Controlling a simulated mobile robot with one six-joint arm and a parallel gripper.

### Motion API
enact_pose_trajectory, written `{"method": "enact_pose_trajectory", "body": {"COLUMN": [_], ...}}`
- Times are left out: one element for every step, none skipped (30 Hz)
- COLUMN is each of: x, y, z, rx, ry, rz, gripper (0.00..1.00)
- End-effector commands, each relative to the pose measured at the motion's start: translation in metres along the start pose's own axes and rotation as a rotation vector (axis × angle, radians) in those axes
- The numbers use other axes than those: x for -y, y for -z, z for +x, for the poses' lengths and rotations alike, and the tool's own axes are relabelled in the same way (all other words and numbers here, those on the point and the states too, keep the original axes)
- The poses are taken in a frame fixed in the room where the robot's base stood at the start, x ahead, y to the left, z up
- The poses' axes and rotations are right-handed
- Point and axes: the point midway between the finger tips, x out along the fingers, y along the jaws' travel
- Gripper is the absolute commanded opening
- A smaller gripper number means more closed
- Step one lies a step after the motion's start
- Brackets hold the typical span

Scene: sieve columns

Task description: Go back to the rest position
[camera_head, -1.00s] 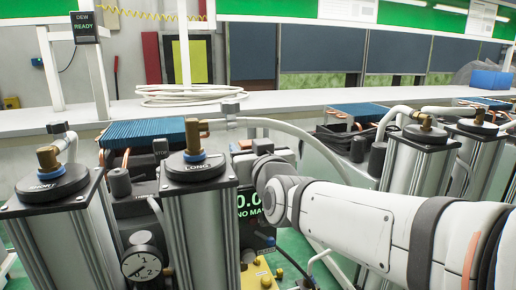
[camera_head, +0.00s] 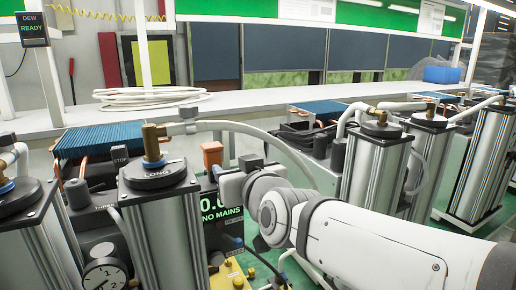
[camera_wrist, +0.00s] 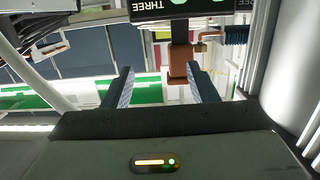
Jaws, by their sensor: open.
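My gripper (camera_wrist: 160,70) is open and empty in the wrist view, its two dark fingers apart with nothing between the pads. A copper-brown block (camera_wrist: 182,65) shows beyond the fingertips, close to the right one in the picture. In the head view my white arm reaches in from the lower right, its end beside the column marked LONG (camera_head: 158,215). The fingers cannot be made out clearly there. A display reading NO MAINS (camera_head: 222,212) is partly hidden behind the column and my wrist.
Several metal columns (camera_head: 385,175) with black caps, brass fittings and hoses stand left and right of my arm. A pressure gauge (camera_head: 104,274) is at lower left. A grey hose (camera_head: 245,128) arches behind my wrist. A white bench (camera_head: 240,103) with coiled hose (camera_head: 150,97) runs behind.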

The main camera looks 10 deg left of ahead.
Motion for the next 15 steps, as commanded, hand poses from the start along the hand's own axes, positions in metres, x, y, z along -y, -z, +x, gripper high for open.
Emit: {"method": "enact_pose_trajectory", "body": {"x": [-0.019, -0.030, -0.044, -0.057, -0.068, -0.081, -0.090, -0.098, -0.107, -0.113, -0.118, -0.123, -0.125, -0.127, -0.129], "y": [0.002, -0.004, -0.013, -0.022, -0.031, -0.042, -0.050, -0.059, -0.069, -0.076, -0.082, -0.090, -0.095, -0.100, -0.105], "z": [-0.012, -0.019, -0.032, -0.043, -0.055, -0.073, -0.087, -0.102, -0.122, -0.137, -0.152, -0.171, -0.183, -0.195, -0.209], "rx": [0.076, 0.132, 0.213, 0.279, 0.346, 0.432, 0.496, 0.559, 0.640, 0.697, 0.752, 0.817, 0.863, 0.902, 0.949], "ry": [-0.028, -0.043, -0.063, -0.091, -0.117, -0.149, -0.173, -0.198, -0.232, -0.257, -0.281, -0.312, -0.333, -0.353, -0.375], "rz": [0.009, 0.015, 0.028, 0.040, 0.054, 0.075, 0.093, 0.113, 0.142, 0.164, 0.186, 0.215, 0.236, 0.255, 0.278], "gripper": [0.53, 0.53, 0.53, 0.53, 0.53, 0.53, 0.53, 0.53, 0.53, 0.53, 0.53, 0.53, 0.53, 0.53, 0.53]}}
